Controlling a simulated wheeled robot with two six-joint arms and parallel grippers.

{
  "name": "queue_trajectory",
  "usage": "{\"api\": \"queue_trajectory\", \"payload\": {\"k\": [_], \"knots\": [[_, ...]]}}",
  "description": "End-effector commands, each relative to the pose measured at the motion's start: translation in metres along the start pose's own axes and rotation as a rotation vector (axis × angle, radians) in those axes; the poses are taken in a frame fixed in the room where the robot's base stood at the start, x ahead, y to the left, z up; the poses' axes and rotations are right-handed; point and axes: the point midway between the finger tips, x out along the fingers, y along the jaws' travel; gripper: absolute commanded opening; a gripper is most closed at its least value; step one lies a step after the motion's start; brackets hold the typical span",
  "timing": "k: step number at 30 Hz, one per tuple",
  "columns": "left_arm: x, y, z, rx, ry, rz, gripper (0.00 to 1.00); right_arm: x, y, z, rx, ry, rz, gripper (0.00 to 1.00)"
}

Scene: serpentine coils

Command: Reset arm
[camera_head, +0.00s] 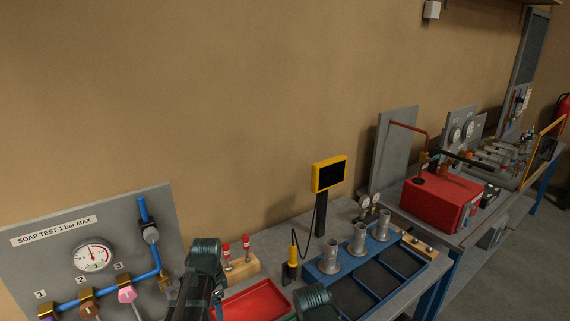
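Two dark green and black parts of my own arms rise from the bottom edge. One (203,262) stands in front of the grey soap test panel's right side and the red tray. The other (313,299) is lower, in front of the blue rack's near left corner. I cannot make out any gripper fingers on either part. Both grippers are out of the picture or hidden.
The soap test panel (55,262) has a gauge and blue pipes. A red tray (262,297), a yellow-framed screen (329,174) and a blue rack (353,263) with metal cups are on the bench. A red box (437,201) stands farther right.

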Motion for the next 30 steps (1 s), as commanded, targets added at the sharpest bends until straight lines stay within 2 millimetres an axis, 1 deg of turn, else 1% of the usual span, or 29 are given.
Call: {"api": "queue_trajectory", "payload": {"k": [1,3,5,6,9,12,15,18,21,30], "knots": [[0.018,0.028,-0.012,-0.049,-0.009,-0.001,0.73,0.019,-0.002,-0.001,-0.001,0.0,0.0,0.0],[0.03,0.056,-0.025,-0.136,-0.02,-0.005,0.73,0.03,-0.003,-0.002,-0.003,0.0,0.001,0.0],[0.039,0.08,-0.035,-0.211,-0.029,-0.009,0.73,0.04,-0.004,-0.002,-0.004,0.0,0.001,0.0],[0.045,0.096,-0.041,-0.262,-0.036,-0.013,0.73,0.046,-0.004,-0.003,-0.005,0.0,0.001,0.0],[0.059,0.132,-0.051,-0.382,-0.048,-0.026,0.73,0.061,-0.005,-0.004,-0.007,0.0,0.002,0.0],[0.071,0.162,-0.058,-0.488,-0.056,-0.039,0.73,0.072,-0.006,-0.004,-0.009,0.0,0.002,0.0],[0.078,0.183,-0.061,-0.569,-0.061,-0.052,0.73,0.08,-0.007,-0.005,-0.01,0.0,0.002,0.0],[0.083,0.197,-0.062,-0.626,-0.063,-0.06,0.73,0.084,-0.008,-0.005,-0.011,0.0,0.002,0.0],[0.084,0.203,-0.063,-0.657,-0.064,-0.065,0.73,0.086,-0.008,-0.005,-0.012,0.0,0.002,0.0],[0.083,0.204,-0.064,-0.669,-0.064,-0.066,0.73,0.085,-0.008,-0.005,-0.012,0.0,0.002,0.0]]}}
